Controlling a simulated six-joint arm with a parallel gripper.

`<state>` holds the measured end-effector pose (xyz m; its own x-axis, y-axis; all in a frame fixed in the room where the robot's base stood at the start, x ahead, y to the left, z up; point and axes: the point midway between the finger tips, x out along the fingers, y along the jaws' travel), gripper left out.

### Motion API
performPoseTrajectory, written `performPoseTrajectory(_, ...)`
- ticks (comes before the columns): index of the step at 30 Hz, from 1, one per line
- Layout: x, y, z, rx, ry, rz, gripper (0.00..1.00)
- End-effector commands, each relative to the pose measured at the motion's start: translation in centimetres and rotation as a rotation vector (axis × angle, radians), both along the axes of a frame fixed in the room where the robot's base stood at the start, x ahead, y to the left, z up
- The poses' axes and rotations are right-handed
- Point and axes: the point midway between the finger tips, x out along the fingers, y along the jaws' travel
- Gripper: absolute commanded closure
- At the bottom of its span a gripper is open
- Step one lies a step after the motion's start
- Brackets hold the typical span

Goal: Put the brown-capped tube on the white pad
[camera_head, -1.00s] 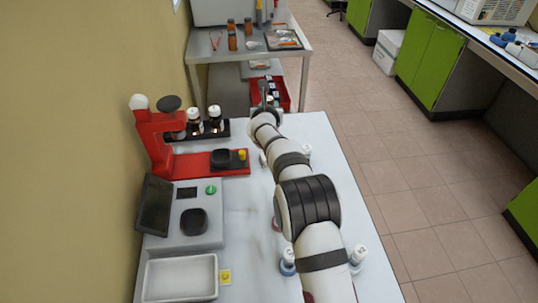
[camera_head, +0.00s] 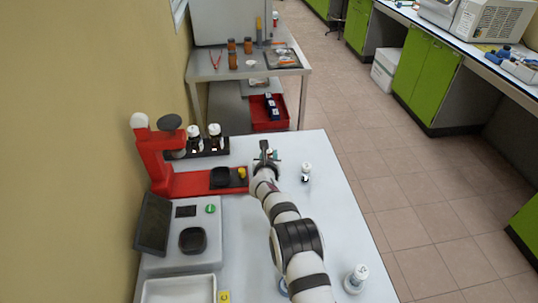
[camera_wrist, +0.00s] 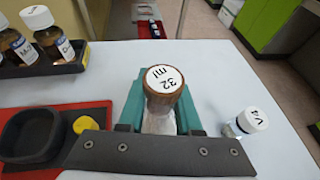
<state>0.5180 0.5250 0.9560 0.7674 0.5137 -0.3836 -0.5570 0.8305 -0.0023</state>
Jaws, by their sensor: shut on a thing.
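A brown-capped tube (camera_wrist: 163,85) is upright in my gripper (camera_wrist: 160,112), between two teal fingers. Its cap carries a white label reading "32 ml". Its lower part is mostly hidden by the cap and fingers. In the head view my gripper (camera_head: 267,152) is over the far part of the white table, right of the red stand; the tube is hard to make out there. I cannot single out a flat white pad. A white shallow tray (camera_head: 180,282) is at the lower left in the head view, cut off by the frame.
A red stand (camera_head: 160,165) with a black cup is close left of my gripper. White-capped bottles stand in a black rack (camera_head: 208,151) behind it. A labelled vial (camera_head: 306,173) stands to the right. A grey device (camera_head: 172,263) is nearer. The table's right-middle is clear.

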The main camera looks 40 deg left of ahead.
Motion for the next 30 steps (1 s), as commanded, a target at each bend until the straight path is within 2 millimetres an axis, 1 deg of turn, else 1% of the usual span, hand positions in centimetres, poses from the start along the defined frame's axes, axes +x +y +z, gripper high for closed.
performPoseTrajectory(1,0.0,0.0,-0.2,0.000,0.000,0.000,1.00)
performPoseTrajectory(2,0.0,0.0,-0.1,0.000,0.000,0.000,0.61)
performPoseTrajectory(6,0.0,0.0,-0.1,0.000,0.000,0.000,0.37)
performPoseTrajectory(15,0.0,0.0,0.1,0.001,0.001,0.000,0.37)
performPoseTrajectory(18,-0.5,-0.3,0.5,0.000,0.000,-0.003,0.37)
performPoseTrajectory(20,-1.1,-0.8,0.8,-0.002,0.000,-0.002,0.37)
performPoseTrajectory(23,-2.6,-1.7,1.5,-0.001,0.002,0.002,0.37)
performPoseTrajectory(30,-6.7,-4.4,3.6,0.001,-0.001,0.001,0.37)
